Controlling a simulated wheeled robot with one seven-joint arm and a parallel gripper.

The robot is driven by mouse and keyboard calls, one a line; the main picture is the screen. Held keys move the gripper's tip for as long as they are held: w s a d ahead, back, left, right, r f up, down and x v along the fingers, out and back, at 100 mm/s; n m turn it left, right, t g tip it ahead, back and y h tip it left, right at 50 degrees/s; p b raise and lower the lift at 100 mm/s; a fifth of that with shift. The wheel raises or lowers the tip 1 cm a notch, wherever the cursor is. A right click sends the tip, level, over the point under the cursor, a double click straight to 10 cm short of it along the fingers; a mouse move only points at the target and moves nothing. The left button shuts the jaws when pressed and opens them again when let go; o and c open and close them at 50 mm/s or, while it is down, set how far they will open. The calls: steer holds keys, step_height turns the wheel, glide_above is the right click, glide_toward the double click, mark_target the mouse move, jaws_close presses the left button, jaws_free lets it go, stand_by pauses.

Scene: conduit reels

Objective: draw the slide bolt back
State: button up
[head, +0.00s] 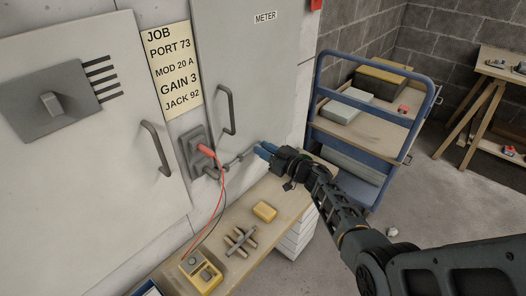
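The slide bolt (236,161) is a thin grey metal rod with small brackets, low on the METER door (265,62), below that door's handle. It runs from near the grey socket plate (189,143) towards the right. My gripper (260,151), with blue fingertips, comes in from the right and is at the bolt's right end. I cannot tell whether the fingertips touch it. The gap between the fingers is too small to make out, and the gripper partly hides what lies behind it.
A red plug (206,150) sits in the socket plate, its red lead running to a yellow box (201,273) on the bench (217,258). A cross-shaped part (240,241) and a yellow block (265,212) also lie there. A blue trolley (433,95) stands behind my arm.

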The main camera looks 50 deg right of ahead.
steer(key=o, duration=0.3)
steer(key=shift+o, duration=0.2)
steer(key=s+p, duration=0.1)
steer(key=s, duration=0.6)
steer(key=shift+s+d, duration=0.15)
steer(key=shift+s, duration=0.25)
steer(key=s+a+r+h, duration=0.2)
steer(key=s+a, duration=1.4)
steer(key=a, duration=0.4)
steer(key=s+a+r+g, duration=0.1)
steer(key=s+a+r, duration=0.2)
steer(key=s+r, duration=0.2)
steer(key=s+a+r+g+y, duration=0.1)
steer(key=s+a+r, duration=0.2)
steer(key=s+r, duration=0.3)
steer(key=s+a+r+g, duration=0.1)
steer(key=s+a+r, duration=0.2)
steer(key=s, duration=0.8)
step_height(320, 180, up, 2)
steer(key=shift+a+r, duration=0.15)
